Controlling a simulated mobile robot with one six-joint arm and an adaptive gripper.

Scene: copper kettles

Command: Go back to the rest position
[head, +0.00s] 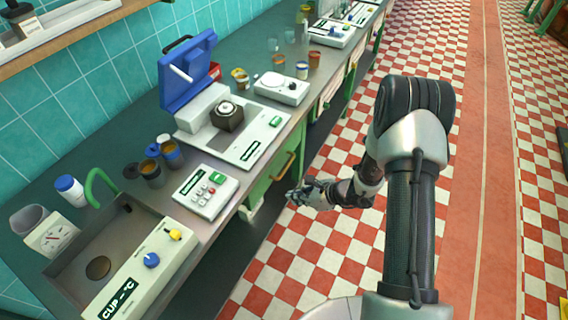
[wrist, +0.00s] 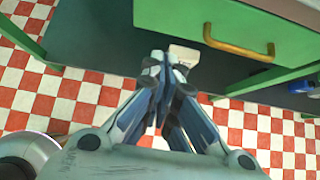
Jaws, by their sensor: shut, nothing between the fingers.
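My gripper (head: 297,195) is at the front of the counter, beside the green drawer and above the checkered floor. In the wrist view my gripper (wrist: 165,62) has its fingertips together, with nothing held. The green drawer (wrist: 185,22) with a brass handle (wrist: 238,42) is just beyond the fingertips. My arm reaches from the lower right of the head view toward the counter, bent at the elbow.
The counter (head: 235,185) holds a scale with a dark block (head: 227,115), a keypad device (head: 205,191), a blue open case (head: 188,75), several jars and a sink (head: 75,262). The red and white floor (head: 330,262) right of the counter is clear.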

